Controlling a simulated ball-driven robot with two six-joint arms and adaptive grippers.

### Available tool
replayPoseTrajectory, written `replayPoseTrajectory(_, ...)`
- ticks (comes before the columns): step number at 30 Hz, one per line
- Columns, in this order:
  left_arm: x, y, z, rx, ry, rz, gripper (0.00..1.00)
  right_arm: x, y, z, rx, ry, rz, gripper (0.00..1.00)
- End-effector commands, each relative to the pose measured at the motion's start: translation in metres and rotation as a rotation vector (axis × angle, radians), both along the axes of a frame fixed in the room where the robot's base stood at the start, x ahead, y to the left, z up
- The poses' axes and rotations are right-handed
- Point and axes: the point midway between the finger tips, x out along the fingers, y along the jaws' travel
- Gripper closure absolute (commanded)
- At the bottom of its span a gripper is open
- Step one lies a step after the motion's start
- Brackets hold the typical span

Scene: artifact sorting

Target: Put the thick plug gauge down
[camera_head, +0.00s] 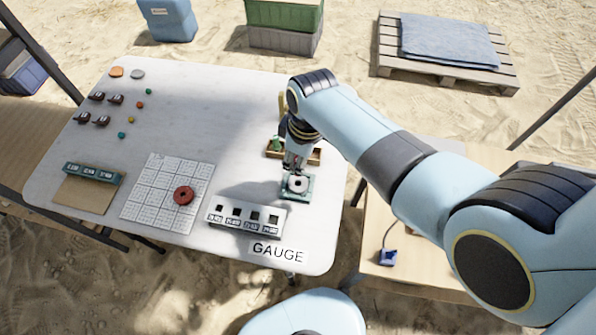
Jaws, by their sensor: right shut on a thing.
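My right gripper (295,166) points down over the right part of the white table, just above a small green stand (309,193) with a pale ring (298,184) on it. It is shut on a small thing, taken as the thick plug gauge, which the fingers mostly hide. I cannot tell whether the held thing touches the ring. A pale block (213,214) with several dark square openings and number labels lies to the left, above the printed word GAUGE. My left gripper is not in view.
A wooden tray (314,158) stands just behind the gripper. A white grid mat (143,197) carries a red ring (183,195). A brown board with a green labelled strip (94,174) lies at left. Several small dark and coloured pieces sit far left. The table's middle back is clear.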

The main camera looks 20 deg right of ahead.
Motion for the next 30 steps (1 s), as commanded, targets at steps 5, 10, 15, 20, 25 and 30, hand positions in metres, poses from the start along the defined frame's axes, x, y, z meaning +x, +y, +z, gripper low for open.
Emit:
replayPoseTrajectory(5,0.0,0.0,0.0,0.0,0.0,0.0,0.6,0.0,0.0,0.0,0.0,0.0,0.0,1.0)
replayPoseTrajectory(10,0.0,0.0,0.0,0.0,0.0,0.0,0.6,-0.003,0.0,-0.001,0.0,0.0,-0.021,1.0)
replayPoseTrajectory(15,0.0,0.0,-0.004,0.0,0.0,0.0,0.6,0.004,-0.004,0.024,-0.001,-0.007,-0.151,1.0)
replayPoseTrajectory(20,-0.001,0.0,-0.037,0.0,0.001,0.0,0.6,0.006,-0.047,0.04,-0.006,-0.008,-0.311,1.0)
replayPoseTrajectory(25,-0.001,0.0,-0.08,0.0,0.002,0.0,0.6,-0.008,-0.094,0.051,-0.006,-0.005,-0.403,1.0)
replayPoseTrajectory(30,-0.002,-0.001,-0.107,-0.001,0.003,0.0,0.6,-0.021,-0.122,0.05,-0.005,0.0,-0.398,1.0)
